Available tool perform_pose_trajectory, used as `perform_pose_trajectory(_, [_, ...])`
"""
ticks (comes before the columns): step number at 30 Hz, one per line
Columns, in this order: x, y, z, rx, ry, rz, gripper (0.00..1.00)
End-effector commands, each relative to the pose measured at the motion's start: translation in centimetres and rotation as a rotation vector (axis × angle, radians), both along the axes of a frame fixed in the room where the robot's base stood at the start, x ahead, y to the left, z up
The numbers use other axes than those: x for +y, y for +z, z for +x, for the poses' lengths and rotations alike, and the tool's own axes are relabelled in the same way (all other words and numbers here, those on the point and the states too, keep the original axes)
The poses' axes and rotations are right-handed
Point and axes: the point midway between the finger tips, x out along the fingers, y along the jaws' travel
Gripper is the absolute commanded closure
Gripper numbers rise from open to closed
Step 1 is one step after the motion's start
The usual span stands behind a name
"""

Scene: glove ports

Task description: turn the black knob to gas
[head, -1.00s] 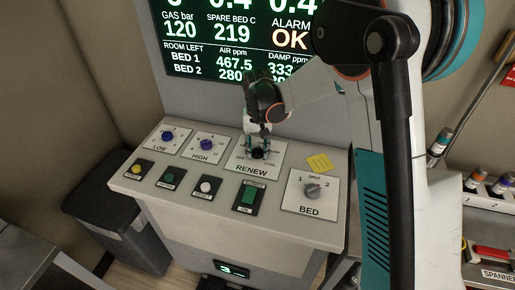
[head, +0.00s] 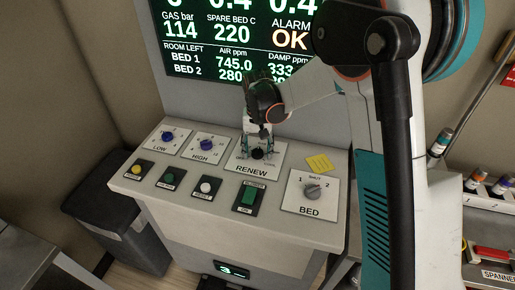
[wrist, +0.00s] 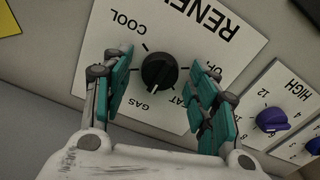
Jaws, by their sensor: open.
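The black knob (wrist: 159,71) sits on the white RENEW plate (wrist: 183,25), marked COOL, GAS and two partly covered labels on the right. In the wrist view its white pointer line slants down and slightly left, towards the GAS label (wrist: 141,112). In the head view the knob (head: 257,154) is small and its pointer cannot be read. My gripper (wrist: 166,85) is open, its teal fingers on either side of the knob with visible gaps to it. The right finger covers part of the right-hand labels. In the head view my gripper (head: 257,146) is over the RENEW plate.
The grey BED knob (head: 312,192) and a yellow note (head: 319,163) are to the right. Several push buttons line the panel front. A display (head: 240,35) rises behind.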

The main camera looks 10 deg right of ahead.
Motion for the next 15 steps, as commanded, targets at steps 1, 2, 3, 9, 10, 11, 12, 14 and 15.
perform_pose_trajectory(1, [0.0,0.1,0.0,0.000,0.000,0.000,0.46])
perform_pose_trajectory(2, [0.0,0.3,0.0,0.000,0.000,0.000,0.46])
perform_pose_trajectory(3, [0.0,0.5,0.0,0.000,0.000,0.000,0.46])
perform_pose_trajectory(9, [0.0,3.6,0.0,0.000,0.000,0.000,0.46])
perform_pose_trajectory(10, [0.0,4.2,0.0,0.000,0.000,0.000,0.46])
perform_pose_trajectory(11, [0.0,4.9,0.0,0.000,0.000,0.000,0.46])
perform_pose_trajectory(12, [0.0,5.7,0.0,0.000,0.000,0.000,0.46])
perform_pose_trajectory(14, [0.0,7.0,0.0,0.000,0.000,0.000,0.46])
perform_pose_trajectory(15, [0.0,7.7,0.0,0.000,0.000,0.000,0.46])
